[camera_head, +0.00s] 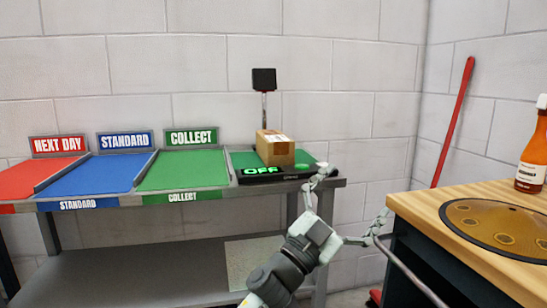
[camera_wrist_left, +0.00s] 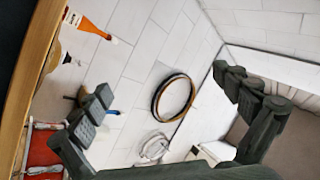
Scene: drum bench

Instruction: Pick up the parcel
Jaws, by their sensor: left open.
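The parcel (camera_head: 275,152) is a small brown cardboard box with a white label on top. It sits on the green weighing surface (camera_head: 243,159) at the right end of the sorting bench, behind a black display reading OFF. My left gripper (camera_head: 357,192) is open and empty, in front of the bench's right end, to the right of the parcel and lower in the picture. Its spread fingers also show in the left wrist view (camera_wrist_left: 160,86), with nothing between them. The parcel is not in the left wrist view. My right gripper is not in view.
Red, blue (camera_head: 100,175) and green (camera_head: 183,171) lanes lie left of the parcel. A black panel on a post (camera_head: 264,79) stands behind it. A wooden worktop (camera_head: 420,203) with an orange bottle (camera_head: 531,160) is at right. A dark hoop (camera_wrist_left: 174,97) shows in the wrist view.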

